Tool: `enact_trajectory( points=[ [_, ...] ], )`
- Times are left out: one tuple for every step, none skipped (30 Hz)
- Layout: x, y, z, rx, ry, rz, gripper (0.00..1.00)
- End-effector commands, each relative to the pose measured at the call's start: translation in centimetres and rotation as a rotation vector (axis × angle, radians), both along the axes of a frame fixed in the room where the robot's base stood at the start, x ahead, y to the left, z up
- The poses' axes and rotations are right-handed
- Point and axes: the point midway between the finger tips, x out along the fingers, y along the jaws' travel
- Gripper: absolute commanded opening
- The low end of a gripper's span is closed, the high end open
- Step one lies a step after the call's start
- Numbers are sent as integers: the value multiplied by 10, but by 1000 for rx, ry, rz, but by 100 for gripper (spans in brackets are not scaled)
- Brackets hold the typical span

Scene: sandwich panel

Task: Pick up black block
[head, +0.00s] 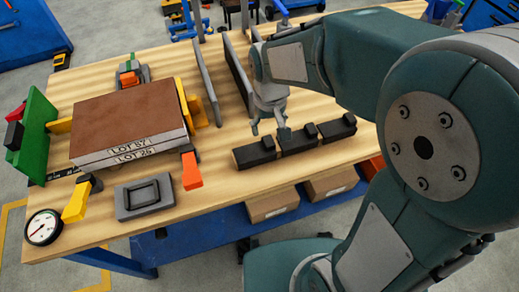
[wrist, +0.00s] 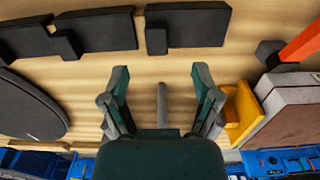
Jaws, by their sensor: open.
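Three black blocks lie in a row along the table's front edge in the head view: a left one (head: 253,154), a middle one (head: 294,143) and a right one (head: 333,131). Each has a small raised lump near its right end. My gripper (head: 270,128) is open and empty, just behind the left and middle blocks. In the wrist view the open fingers (wrist: 162,78) point toward the row, with a gap of bare wood before it. The left block (wrist: 187,25) is the rightmost there, beside the middle block (wrist: 97,30).
A brown-topped panel stack (head: 130,115) sits on the table (head: 225,185) to the left, with yellow and orange clamps around it. Grey upright plates (head: 207,82) stand behind my gripper. A grey tray (head: 144,196) and a round gauge (head: 43,227) are at the front left.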

Motion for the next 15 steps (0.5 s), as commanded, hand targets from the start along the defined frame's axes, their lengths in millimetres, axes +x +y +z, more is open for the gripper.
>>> enact_trajectory(
  points=[
    [0,-1,-9,0,4,-1,80],
    [0,-2,-13,0,3,-1,80],
    [0,-3,-18,1,3,-2,80],
    [0,-3,-21,3,2,-2,80],
    [0,-4,-23,3,1,-2,80],
    [0,-4,-25,3,1,-3,80],
    [0,-4,-27,3,1,-3,80],
    [0,-5,-29,4,1,-3,80],
    [0,-5,-34,4,2,-3,80],
    [-1,-6,-38,3,3,-3,80],
    [-1,-6,-43,3,3,-3,80],
    [-2,-7,-50,3,4,-3,80],
    [-2,-7,-55,3,3,-3,80],
    [-2,-7,-59,3,4,-3,80],
    [-2,-6,-65,2,3,-2,80]
  ],
)
